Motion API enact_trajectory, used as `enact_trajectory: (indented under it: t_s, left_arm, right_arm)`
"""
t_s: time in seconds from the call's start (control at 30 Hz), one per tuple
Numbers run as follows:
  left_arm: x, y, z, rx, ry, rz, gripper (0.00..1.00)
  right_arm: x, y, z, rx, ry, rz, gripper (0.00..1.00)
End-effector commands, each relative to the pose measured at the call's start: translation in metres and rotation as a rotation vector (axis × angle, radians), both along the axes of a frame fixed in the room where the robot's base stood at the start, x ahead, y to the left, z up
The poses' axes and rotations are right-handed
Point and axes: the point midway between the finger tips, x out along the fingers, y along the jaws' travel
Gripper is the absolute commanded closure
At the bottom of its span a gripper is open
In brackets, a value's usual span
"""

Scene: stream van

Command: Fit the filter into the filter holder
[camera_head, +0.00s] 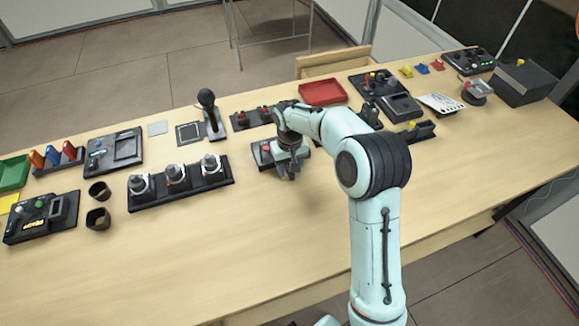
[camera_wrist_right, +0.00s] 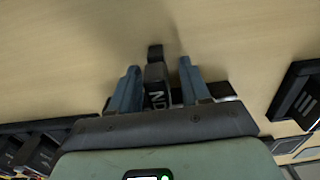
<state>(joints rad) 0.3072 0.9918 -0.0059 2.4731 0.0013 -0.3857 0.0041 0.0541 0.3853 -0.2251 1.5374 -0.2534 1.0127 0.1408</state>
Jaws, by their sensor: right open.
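My right gripper (camera_head: 288,172) reaches down over the middle of the table in the head view. In the right wrist view its two blue-grey fingers (camera_wrist_right: 158,88) are apart. Between them is a dark piece marked "ND" (camera_wrist_right: 157,92), which looks like the filter, with a small black tab (camera_wrist_right: 155,52) beyond it. I cannot tell whether a finger touches it. In the head view a black block with a red part (camera_head: 265,149) sits just left of the gripper, partly hidden by it. I cannot tell for sure which object is the filter holder. My left gripper is not in view.
A black rack with three camera-like devices (camera_head: 182,190) stands left of the gripper. A microphone on a stand (camera_head: 211,112) and a square dark frame (camera_head: 189,133) are behind it. A red tray (camera_head: 322,92) lies farther back. The front of the table is bare.

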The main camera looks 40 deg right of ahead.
Motion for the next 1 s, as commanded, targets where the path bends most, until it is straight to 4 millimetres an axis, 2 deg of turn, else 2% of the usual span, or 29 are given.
enact_trajectory:
  t_s: [0.07, 0.2, 0.53, 0.67, 0.77, 1.0]
  left_arm:
    - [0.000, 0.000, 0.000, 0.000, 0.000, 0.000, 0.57]
    - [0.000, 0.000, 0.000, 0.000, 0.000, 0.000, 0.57]
    - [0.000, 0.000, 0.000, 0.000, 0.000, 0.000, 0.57]
    - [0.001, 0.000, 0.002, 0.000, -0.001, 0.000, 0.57]
    - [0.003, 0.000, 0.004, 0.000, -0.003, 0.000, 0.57]
    - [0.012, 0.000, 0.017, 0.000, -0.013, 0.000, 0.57]
  right_arm:
    - [0.000, 0.000, 0.000, 0.000, 0.000, 0.000, 0.53]
    - [0.000, 0.000, 0.001, 0.000, 0.000, 0.000, 0.99]
    - [0.000, 0.000, 0.002, 0.000, -0.001, 0.000, 1.00]
    - [0.001, 0.000, 0.014, 0.000, -0.004, 0.000, 1.00]
    - [0.001, 0.000, 0.033, 0.000, -0.007, -0.001, 1.00]
    - [0.002, 0.000, 0.103, -0.001, -0.009, -0.001, 1.00]
